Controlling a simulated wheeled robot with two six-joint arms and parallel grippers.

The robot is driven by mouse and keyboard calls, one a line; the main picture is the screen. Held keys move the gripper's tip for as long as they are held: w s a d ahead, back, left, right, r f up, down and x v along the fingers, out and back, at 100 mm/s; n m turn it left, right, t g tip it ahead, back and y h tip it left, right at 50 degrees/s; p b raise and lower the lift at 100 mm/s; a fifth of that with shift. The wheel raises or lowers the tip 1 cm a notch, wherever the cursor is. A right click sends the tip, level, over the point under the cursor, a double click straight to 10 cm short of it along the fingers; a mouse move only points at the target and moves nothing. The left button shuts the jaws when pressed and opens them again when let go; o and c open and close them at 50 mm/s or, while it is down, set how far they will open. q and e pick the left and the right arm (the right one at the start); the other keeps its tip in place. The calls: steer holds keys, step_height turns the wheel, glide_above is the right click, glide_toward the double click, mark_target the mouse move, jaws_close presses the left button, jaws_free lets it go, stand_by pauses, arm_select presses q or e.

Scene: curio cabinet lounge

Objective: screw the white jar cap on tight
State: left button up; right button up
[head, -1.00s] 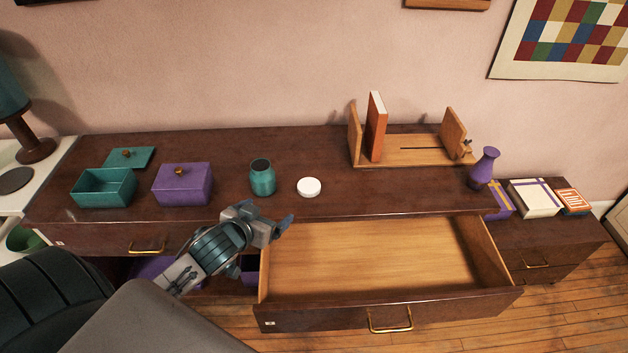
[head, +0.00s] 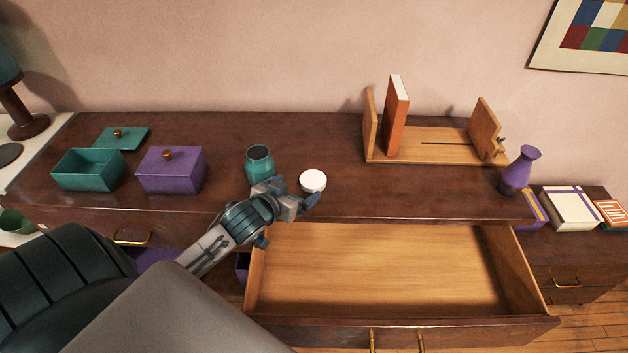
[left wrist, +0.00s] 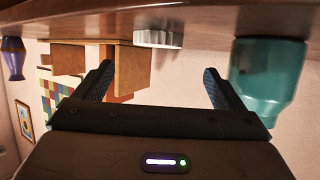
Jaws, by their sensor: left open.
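The white jar cap (head: 313,180) lies flat on the cabinet top, apart from the teal jar (head: 260,163). The jar stands upright with its mouth open, to the left of the cap. My left gripper (head: 297,192) is open and empty at the cabinet's front edge, just in front of the cap and jar. In the left wrist view, which is upside down, the cap (left wrist: 158,39) shows beyond and between the open fingers (left wrist: 159,85). The jar (left wrist: 266,75) is at the right there, partly behind a finger. My right gripper is not in view.
The pulled-out drawer (head: 375,270) is empty below the front edge. A purple box (head: 172,172) and an open teal box (head: 88,170) stand left. A wooden book rack (head: 435,148) with an orange book (head: 396,115) and a purple vase (head: 519,170) stand right.

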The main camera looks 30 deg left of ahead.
mark_target(311, 182)
arm_select(q)
steer(key=x, duration=0.2)
steer(key=shift+w+f, duration=0.2)
steer(key=shift+w, duration=0.1)
steer(key=x, duration=0.2)
steer(key=p+x, duration=0.1)
steer(key=x, duration=0.1)
steer(key=shift+d+f, duration=0.2)
steer(key=shift+f, duration=0.1)
steer(key=shift+w+f, duration=0.1)
steer(key=shift+w, duration=0.1)
steer(key=shift+c, duration=0.9)
steer(key=c, duration=0.9)
step_height(311, 182, up, 10)
steer(key=shift+b, duration=0.3)
steer(key=o, duration=0.4)
steer(key=c, duration=0.7)
steer(key=shift+c, duration=0.6)
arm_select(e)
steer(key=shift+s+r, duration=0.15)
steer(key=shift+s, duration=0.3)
